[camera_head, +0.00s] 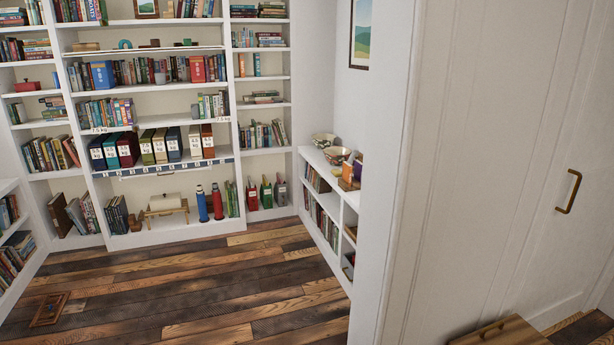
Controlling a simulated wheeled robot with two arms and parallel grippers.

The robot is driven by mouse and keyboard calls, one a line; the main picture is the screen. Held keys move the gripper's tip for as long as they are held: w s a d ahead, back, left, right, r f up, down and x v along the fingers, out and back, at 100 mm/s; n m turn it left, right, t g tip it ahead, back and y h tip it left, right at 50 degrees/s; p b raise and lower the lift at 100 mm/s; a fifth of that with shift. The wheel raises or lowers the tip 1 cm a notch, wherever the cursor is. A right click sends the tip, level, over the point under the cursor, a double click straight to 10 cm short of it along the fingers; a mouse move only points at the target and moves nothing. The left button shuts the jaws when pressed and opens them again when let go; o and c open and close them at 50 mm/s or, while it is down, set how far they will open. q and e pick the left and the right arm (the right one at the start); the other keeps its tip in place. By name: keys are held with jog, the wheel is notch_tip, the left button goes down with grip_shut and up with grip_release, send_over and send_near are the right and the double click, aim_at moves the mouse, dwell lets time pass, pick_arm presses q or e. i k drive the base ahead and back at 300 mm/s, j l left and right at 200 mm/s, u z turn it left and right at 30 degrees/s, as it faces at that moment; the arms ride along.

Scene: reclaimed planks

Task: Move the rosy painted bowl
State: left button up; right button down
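Two painted bowls stand on top of the low white bookcase along the right wall. The nearer bowl (337,156) shows reddish tones and looks like the rosy painted bowl, but it is small and I cannot be sure. The other bowl (323,139) stands just behind it and looks paler. Neither of my grippers is in view.
An orange item (347,172) stands close in front of the bowls. A white wall end (385,170) hides part of the low bookcase (318,168). Tall bookshelves line the back wall. A wooden frame (48,309) lies on the otherwise clear plank floor (200,290).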

aim_at(337, 157)
jog(key=i+u, duration=0.15)
jog(key=i, duration=3.4)
jog(key=i+j+z, duration=0.15)
jog(key=i, duration=0.95)
